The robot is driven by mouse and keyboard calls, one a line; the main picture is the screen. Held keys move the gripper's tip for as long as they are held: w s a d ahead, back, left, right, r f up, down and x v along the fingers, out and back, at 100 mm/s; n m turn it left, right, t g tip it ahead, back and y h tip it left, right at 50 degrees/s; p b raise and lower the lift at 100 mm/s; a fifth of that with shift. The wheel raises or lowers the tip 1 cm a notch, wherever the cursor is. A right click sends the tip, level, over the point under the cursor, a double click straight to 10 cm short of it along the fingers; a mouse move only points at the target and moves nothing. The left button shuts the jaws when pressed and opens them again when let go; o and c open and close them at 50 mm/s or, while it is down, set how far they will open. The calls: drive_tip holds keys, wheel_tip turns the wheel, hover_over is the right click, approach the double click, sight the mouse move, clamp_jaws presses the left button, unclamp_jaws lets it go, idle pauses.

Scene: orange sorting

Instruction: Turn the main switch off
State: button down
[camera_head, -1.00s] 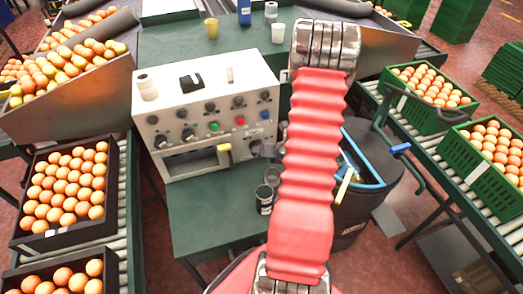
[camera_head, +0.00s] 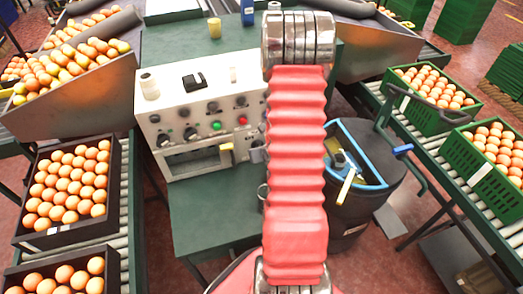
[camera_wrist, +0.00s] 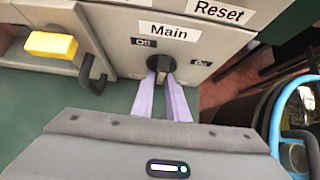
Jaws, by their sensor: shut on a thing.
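The main switch (camera_wrist: 160,62) is a dark knob on the front of the pale control box, under the label "Main" (camera_wrist: 169,31). "Off" is marked at its left and "On" at its right. In the wrist view my gripper (camera_wrist: 163,77) has its two pale purple fingers around the knob, shut on it. The fingers cover part of the knob, so I cannot tell which mark it points to. In the head view the control box (camera_head: 180,98) stands on a green table, and my red arm covers its right end; the main switch and my gripper are hidden there.
A yellow handle (camera_wrist: 51,45) and a dark loop (camera_wrist: 93,75) are left of the fingers. The label "Reset" (camera_wrist: 217,12) is above right. A dark bin with a blue rim (camera_head: 385,186) stands right of my arm. Crates of oranges line both sides.

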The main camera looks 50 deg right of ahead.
drive_tip(key=shift+s+f, duration=0.1)
drive_tip(key=shift+s, duration=0.05)
drive_tip(key=c, duration=1.7)
unclamp_jaws()
